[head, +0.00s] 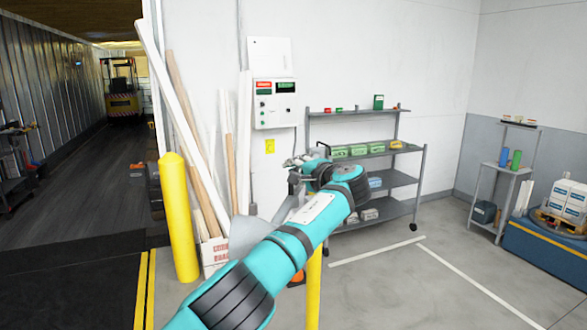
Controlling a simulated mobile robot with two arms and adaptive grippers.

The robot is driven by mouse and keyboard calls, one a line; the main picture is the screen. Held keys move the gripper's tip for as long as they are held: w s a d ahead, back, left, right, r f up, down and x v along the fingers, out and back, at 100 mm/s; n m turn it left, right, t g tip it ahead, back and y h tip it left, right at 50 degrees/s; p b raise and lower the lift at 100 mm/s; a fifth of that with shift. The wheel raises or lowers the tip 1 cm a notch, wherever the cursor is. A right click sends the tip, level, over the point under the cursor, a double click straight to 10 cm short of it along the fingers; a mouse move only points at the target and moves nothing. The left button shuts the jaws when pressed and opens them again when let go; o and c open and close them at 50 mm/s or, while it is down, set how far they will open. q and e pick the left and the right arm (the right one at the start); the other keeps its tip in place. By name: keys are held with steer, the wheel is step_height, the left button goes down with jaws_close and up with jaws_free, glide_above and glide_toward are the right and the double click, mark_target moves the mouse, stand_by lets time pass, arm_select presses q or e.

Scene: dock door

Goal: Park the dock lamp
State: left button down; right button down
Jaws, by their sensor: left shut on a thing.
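My left arm reaches in from the bottom, and its left gripper (300,172) is at mid-picture in the head view, in front of the wall. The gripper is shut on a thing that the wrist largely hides. A grey cone-shaped piece (244,236), which looks like the lamp's head, shows just left of my forearm, below the gripper. A grey part runs from it up toward the gripper; the exact grip point is hidden. My right gripper is not in view.
A yellow bollard (179,218) stands at the left beside leaning boards (190,140) and the open trailer (65,90). A yellow post (313,290) shows beyond my forearm. A control box (274,103) hangs on the wall. A shelf rack (385,181) stands behind.

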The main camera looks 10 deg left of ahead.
arm_select(q)
steer(key=shift+d+f, duration=0.1)
steer(key=shift+f, duration=0.15)
steer(key=c, duration=1.3)
jaws_free()
steer(key=shift+w, duration=0.1)
steer(key=shift+c, duration=0.2)
steer(key=shift+r, duration=0.15)
steer(key=v, duration=1.2)
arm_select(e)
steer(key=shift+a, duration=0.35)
